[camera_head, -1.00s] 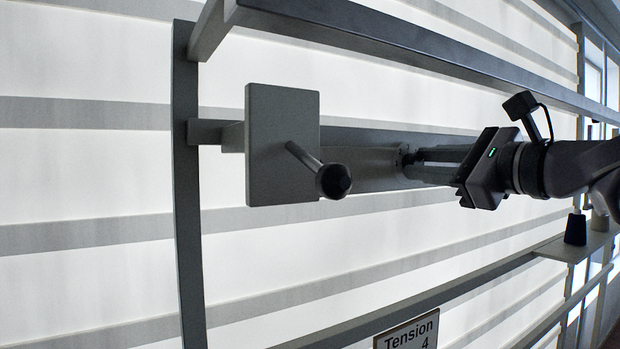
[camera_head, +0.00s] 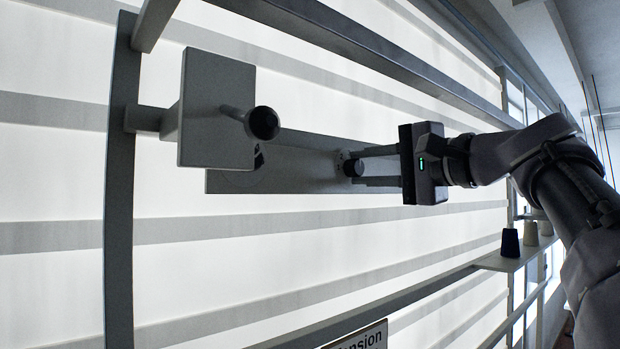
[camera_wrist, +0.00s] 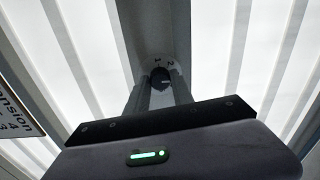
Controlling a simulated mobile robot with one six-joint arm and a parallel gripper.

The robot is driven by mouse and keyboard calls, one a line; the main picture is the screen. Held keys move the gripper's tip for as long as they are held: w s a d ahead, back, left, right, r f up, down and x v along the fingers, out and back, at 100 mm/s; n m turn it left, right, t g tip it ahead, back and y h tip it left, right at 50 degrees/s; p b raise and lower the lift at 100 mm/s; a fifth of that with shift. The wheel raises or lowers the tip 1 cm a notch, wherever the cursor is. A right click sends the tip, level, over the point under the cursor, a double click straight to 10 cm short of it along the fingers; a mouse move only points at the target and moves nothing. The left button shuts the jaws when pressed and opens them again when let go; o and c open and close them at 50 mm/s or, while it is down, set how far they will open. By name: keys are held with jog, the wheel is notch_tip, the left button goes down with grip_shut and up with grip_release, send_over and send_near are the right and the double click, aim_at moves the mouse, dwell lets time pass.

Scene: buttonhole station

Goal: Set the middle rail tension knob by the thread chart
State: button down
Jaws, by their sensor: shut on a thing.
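A small dark knob (camera_head: 351,167) sits on the long grey rail (camera_head: 305,165) in the head view. My gripper (camera_head: 360,166) reaches in from the right and is shut on this knob. The knob's pointer setting is too small to read. A sign reading "Tension" (camera_head: 362,339) is cut off at the bottom edge of the head view. The same sign shows at the left of the wrist view (camera_wrist: 15,108) with some numbers.
A grey plate (camera_head: 205,120) with a protruding round-ended lever (camera_head: 262,123) stands left of the rail, partly hiding another dial. A frame bar (camera_head: 370,50) crosses above. Dark and pale cones (camera_head: 510,243) stand on a shelf at lower right.

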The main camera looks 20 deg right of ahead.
jog(key=n+b, duration=0.1)
jog(key=n, duration=0.3)
jog(key=shift+f+n+b, duration=0.1)
jog(key=shift+n+b, duration=0.2)
jog(key=shift+b, duration=0.05)
jog(key=n+b, duration=0.1)
jog(key=n, duration=0.3)
jog(key=shift+n, duration=0.4)
jog(key=c, duration=1.1)
grip_release()
jog(key=b+v, duration=0.2)
jog(key=v, duration=1.5)
jog(key=shift+s+d, duration=0.15)
jog(key=shift+d, duration=0.1)
